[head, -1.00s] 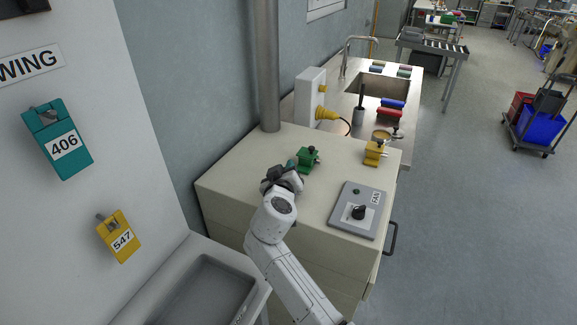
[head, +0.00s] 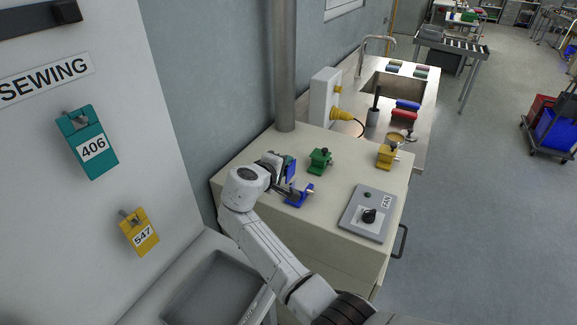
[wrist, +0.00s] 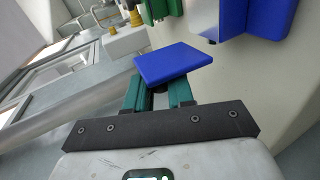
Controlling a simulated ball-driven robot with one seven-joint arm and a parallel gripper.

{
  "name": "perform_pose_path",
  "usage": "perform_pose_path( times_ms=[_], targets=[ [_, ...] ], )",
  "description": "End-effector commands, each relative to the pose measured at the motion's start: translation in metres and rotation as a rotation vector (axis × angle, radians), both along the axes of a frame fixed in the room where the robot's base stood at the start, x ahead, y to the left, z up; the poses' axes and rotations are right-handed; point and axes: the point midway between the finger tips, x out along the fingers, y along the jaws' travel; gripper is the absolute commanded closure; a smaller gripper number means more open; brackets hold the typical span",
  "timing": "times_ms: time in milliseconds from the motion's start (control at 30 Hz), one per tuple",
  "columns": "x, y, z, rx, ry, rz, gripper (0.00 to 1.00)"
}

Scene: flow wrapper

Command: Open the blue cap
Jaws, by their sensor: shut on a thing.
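A blue block (head: 300,195) sits on the front left part of the beige cabinet top and also shows at the upper right of the wrist view (wrist: 258,18). The blue cap (wrist: 172,62) is a flat plate between the teal fingers of my gripper (wrist: 158,88), which is shut on it. In the head view the cap (head: 290,169) stands beside the block, on its far side. A gap shows between cap and block in the wrist view. I cannot tell whether a hinge joins them. My gripper's wrist hides part of both in the head view.
A green block (head: 320,161) stands just beyond the blue one. A yellow block (head: 386,156) is near the cabinet's right edge. A grey panel with a black knob marked FAN (head: 369,212) lies at the front right. A grey pipe (head: 285,70) rises at the back.

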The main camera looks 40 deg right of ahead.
Motion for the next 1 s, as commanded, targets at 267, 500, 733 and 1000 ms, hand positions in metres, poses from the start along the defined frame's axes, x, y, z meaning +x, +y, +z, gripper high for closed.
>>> perform_pose_path(
  times_ms=[267,500,733,1000],
  targets=[
    [0.012,0.005,-0.008,-0.092,0.248,0.004,1.00],
    [0.020,0.007,-0.018,-0.169,0.463,0.003,1.00],
    [0.025,0.009,-0.026,-0.239,0.655,0.003,1.00],
    [0.028,0.010,-0.033,-0.300,0.822,0.003,1.00]
  ],
)
